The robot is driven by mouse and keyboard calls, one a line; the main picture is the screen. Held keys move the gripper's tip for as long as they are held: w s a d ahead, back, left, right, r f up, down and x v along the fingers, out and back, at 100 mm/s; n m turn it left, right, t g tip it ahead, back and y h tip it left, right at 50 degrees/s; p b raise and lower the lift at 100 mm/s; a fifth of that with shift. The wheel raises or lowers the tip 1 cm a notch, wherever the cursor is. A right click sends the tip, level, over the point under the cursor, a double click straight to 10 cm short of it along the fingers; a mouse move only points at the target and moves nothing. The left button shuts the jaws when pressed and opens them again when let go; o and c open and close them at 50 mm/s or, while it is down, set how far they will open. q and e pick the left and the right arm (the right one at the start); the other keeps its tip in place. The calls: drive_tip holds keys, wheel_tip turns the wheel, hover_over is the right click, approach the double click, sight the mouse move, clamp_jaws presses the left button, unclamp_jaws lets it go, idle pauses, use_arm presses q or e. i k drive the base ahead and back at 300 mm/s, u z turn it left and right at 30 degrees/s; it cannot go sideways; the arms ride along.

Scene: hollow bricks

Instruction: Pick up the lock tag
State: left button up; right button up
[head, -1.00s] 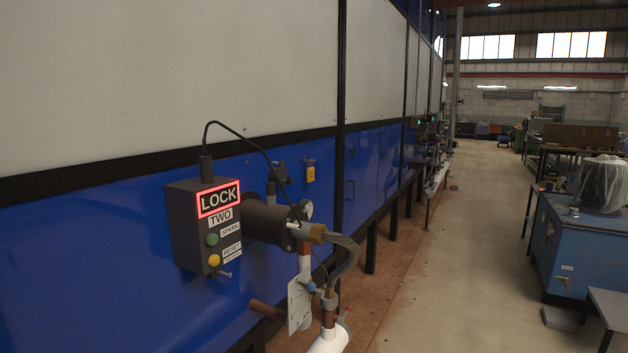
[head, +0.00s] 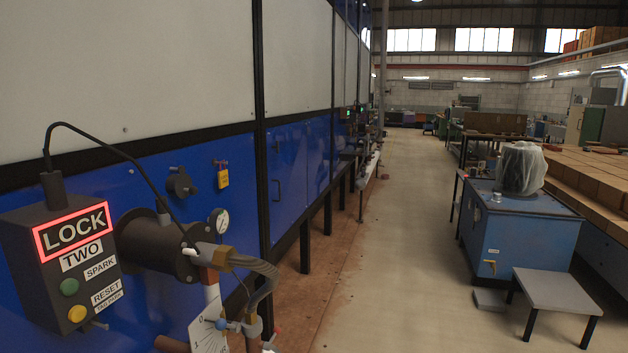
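A small yellow tag, shaped like a padlock (head: 222,179), hangs from a hook on the blue wall panel, to the right of a dark round knob. Its print is too small to read. A dark control box (head: 75,260) at the lower left bears a red-lit "LOCK" sign (head: 73,232) with "TWO" below it. A white plate marked 0 and 1 (head: 210,328) stands by the valve at the bottom edge, partly cut off. Neither of my grippers is in view.
A dark cylinder (head: 155,245) with a gauge (head: 219,221), cable and hose juts out below the yellow tag. The aisle floor (head: 400,240) is clear. A blue cabinet (head: 515,235) and a low grey table (head: 557,290) stand at the right.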

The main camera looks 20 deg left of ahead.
sight(222, 179)
drive_tip(key=z, duration=0.4)
drive_tip(key=i, duration=2.8)
drive_tip(key=u, duration=1.4)
drive_tip(key=i, duration=0.9)
drive_tip(key=u, duration=0.75)
